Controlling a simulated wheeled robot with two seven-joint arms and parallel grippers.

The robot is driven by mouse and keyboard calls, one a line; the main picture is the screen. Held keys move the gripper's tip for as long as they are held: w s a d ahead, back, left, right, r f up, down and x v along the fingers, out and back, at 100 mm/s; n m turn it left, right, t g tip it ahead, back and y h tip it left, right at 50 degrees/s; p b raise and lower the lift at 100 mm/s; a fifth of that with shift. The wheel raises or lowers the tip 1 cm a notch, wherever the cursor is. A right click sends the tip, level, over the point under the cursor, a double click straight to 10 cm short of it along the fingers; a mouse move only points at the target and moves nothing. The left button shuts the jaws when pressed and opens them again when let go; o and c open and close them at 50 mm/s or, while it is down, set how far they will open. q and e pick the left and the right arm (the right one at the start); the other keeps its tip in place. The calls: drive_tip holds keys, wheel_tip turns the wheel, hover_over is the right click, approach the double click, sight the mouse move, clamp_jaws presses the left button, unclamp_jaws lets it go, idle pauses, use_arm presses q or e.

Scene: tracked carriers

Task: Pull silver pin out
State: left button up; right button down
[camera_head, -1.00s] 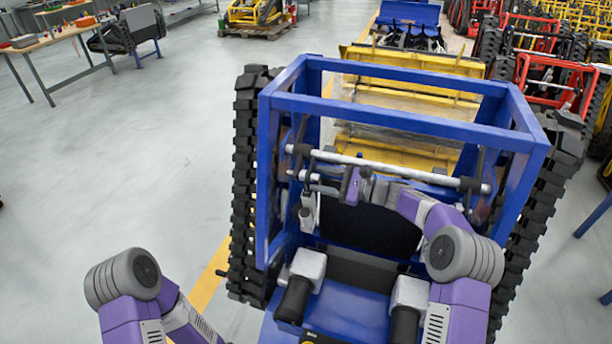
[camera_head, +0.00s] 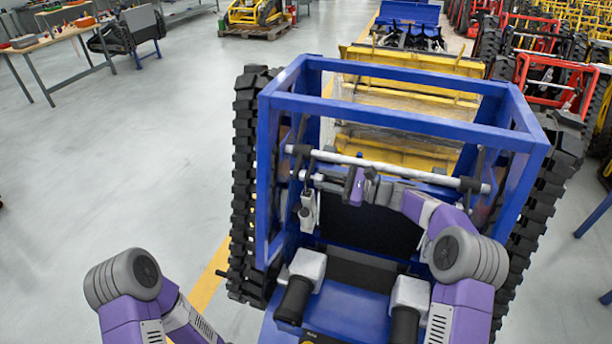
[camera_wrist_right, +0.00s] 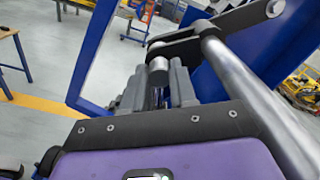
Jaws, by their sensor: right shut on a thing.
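The silver pin (camera_wrist_right: 157,70) shows in the right wrist view as a short round-ended cylinder between the two grey fingers of my right gripper (camera_wrist_right: 157,92). The fingers are shut on it. In the head view my right gripper (camera_head: 313,178) reaches left inside the blue frame (camera_head: 400,117), just below the long silver crossbar (camera_head: 400,170). The pin is small and hard to make out there, and I cannot tell how far it sits in its hole. My left arm shows at the lower left, but its gripper is out of view.
The silver crossbar also runs close along the right side of the wrist view (camera_wrist_right: 262,105), with a dark link (camera_wrist_right: 212,32) at its end. Black tracks (camera_head: 252,190) flank the frame. Yellow carriers (camera_head: 410,95) stand behind. Open floor lies left.

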drive_tip(key=v, duration=0.7)
drive_tip(key=shift+d, duration=0.2)
idle(1.3)
drive_tip(key=shift+s+d, duration=0.15)
drive_tip(key=v, duration=0.3)
idle(0.5)
drive_tip(key=c, duration=1.6)
unclamp_jaws()
drive_tip(key=shift+d+f, duration=0.1)
clamp_jaws()
